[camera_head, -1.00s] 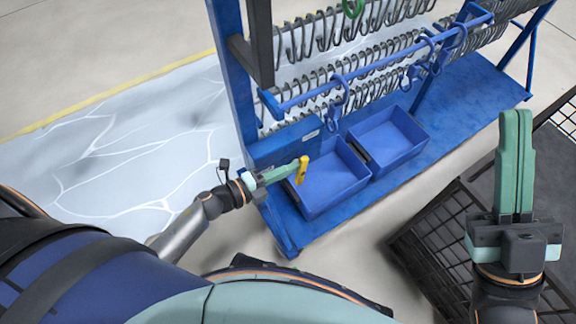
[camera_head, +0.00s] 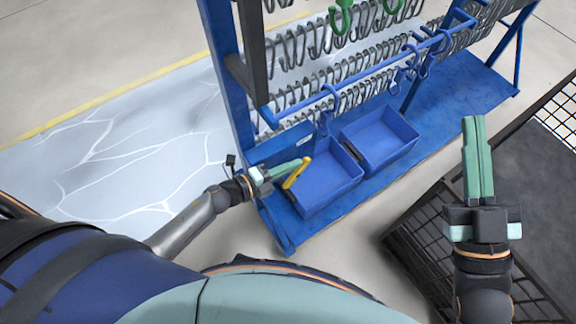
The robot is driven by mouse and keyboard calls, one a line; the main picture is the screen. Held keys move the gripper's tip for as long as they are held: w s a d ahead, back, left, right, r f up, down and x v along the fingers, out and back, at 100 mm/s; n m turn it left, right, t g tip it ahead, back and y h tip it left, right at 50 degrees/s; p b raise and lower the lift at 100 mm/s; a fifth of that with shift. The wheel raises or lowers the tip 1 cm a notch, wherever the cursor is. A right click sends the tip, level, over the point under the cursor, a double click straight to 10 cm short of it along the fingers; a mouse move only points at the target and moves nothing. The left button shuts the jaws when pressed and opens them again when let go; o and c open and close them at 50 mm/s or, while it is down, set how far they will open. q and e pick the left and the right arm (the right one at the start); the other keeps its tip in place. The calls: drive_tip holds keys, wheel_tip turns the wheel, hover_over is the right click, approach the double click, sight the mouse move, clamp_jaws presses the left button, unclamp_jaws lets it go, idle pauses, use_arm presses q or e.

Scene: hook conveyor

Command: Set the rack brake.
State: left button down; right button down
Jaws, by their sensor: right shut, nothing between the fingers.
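The blue rack (camera_head: 233,95) stands in the upper middle with a yellow lever (camera_head: 296,174) low on its near end, which looks like the brake handle. The lever is tilted, its upper end leaning right. My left gripper (camera_head: 297,165) is at the lever, its green fingers reaching the lever's upper part. They look in contact, but I cannot tell whether they close around it. My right gripper (camera_head: 474,122) is shut and empty, pointing up the picture on the right, well apart from the rack.
Two blue bins (camera_head: 327,187) (camera_head: 379,142) sit on the rack's base. Rows of grey hooks (camera_head: 320,75) and a few green hooks (camera_head: 341,18) hang above. A black mesh crate (camera_head: 425,235) stands at the lower right. Pale floor lies left of the rack.

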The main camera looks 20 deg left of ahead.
use_arm(q)
drive_tip(key=shift+w+d+r, duration=0.1)
drive_tip(key=shift+w+d, duration=0.15)
drive_tip(key=shift+w, duration=0.05)
use_arm(e)
drive_tip(key=shift+w+f+m+h, duration=0.3)
drive_tip(key=shift+f, duration=0.25)
drive_tip(key=shift+g, duration=0.3)
